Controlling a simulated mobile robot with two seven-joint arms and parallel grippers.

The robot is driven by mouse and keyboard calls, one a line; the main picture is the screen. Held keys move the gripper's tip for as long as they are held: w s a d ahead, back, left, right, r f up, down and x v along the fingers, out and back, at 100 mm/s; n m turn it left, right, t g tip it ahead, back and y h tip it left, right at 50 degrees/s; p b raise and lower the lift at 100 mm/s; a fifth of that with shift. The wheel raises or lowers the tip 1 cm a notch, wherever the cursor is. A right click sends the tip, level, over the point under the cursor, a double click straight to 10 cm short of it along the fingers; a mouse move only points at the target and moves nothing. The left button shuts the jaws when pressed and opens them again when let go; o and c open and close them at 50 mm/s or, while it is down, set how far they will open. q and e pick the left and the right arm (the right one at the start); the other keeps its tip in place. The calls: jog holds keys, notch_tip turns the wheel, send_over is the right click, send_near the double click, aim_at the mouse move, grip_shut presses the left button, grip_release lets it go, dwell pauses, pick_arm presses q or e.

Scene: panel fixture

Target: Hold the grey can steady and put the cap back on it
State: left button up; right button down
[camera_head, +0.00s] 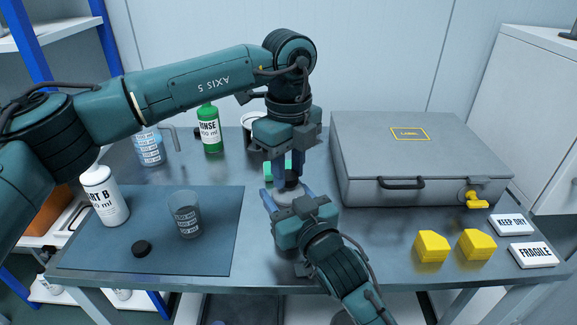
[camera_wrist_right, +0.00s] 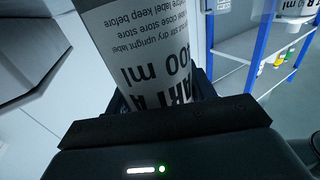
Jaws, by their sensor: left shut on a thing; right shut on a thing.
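The grey can (camera_wrist_right: 140,50), with black print, shows large in the right wrist view, between the fingers of my right gripper. In the head view only a small part of the can (camera_head: 291,196) shows. My right gripper (camera_head: 284,199) comes from below and is shut around it. My left gripper (camera_head: 291,172) points down directly above the can, shut on a small dark cap (camera_head: 292,179). The cap is at the can's top; I cannot tell whether it touches. Another black cap (camera_head: 141,249) lies on the dark mat.
On the dark mat (camera_head: 85,252) stand a white bottle (camera_head: 104,196) and a beaker (camera_head: 186,216). Behind are a jug (camera_head: 149,148) and a green bottle (camera_head: 209,129). A grey case (camera_head: 400,150), yellow blocks (camera_head: 431,246) and signs (camera_head: 531,255) occupy the right.

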pick_arm(q)
jog(key=c, duration=0.4)
jog(key=m, duration=1.3)
jog(key=shift+m, duration=0.3)
jog(key=m, duration=0.8)
jog(key=shift+m, duration=0.4)
jog(key=m, duration=0.8)
jog(key=shift+f, duration=0.1)
jog(key=m, duration=0.3)
jog(key=shift+m, duration=0.4)
jog(key=o, duration=1.2)
jog(key=shift+c, duration=0.2)
notch_tip(320, 180, up, 12)
